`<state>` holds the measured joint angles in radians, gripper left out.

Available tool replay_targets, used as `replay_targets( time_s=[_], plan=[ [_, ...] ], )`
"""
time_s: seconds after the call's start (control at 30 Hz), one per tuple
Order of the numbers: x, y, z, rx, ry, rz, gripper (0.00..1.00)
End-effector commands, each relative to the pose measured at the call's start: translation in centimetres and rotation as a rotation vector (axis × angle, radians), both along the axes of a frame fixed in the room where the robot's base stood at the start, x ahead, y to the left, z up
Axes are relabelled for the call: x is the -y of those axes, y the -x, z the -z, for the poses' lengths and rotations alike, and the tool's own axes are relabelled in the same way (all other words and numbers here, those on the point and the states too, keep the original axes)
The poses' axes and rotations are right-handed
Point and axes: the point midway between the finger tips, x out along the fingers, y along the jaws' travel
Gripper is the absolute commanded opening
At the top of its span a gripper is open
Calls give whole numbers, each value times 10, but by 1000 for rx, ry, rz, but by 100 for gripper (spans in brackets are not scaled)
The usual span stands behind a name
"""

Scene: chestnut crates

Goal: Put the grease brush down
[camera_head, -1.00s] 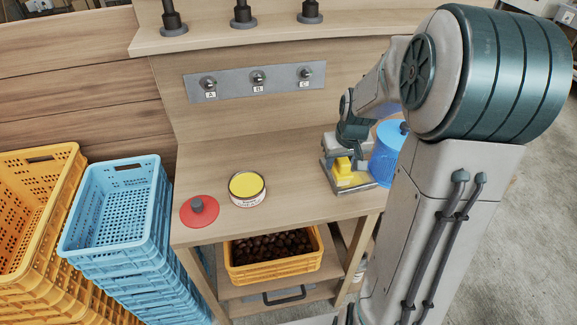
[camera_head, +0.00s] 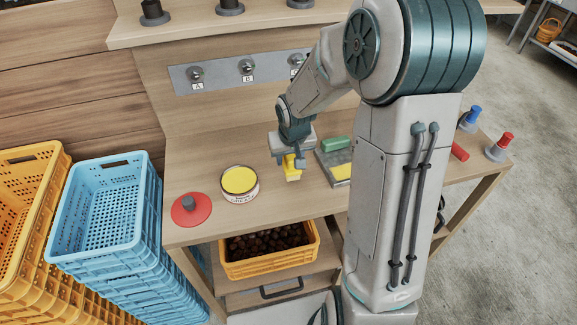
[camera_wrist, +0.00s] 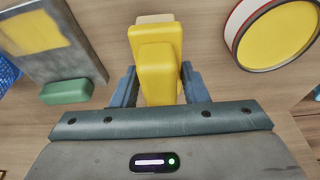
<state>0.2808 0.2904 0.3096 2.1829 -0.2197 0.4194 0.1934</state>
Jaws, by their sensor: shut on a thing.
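The grease brush (camera_head: 293,171) is a yellow block-like piece; in the wrist view its yellow body (camera_wrist: 158,65) shows with a pale end beyond it. My gripper (camera_head: 291,160) is shut on it, with a finger on each side in the wrist view (camera_wrist: 158,88). The brush is over the wooden bench, between the open tin and the grey tray. I cannot tell whether it touches the bench top. The tin (camera_head: 240,197) is white and red with a yellow top surface.
The grey tray (camera_wrist: 80,47) has a yellow patch and a green block (camera_head: 335,143). A red disc with a dark knob (camera_head: 191,210) lies left of the tin. The bench (camera_head: 222,150) is bare behind the tin. Blue crates (camera_head: 100,215) stand at left.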

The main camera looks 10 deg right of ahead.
Motion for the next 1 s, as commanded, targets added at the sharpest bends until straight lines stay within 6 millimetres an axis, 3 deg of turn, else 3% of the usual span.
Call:
replay_targets(
  time_s=[0.33, 0.73, 0.77, 0.83, 1.0],
  plan=[
    [-2, 0, 39, -1, 0, -1, 12],
    [-1, -1, 45, 1, 0, 0, 12],
    [-1, -1, 45, 1, 0, 0, 43],
    [-1, -1, 44, 1, 0, 0, 62],
    [-1, -1, 44, 1, 0, 0, 62]
  ],
)
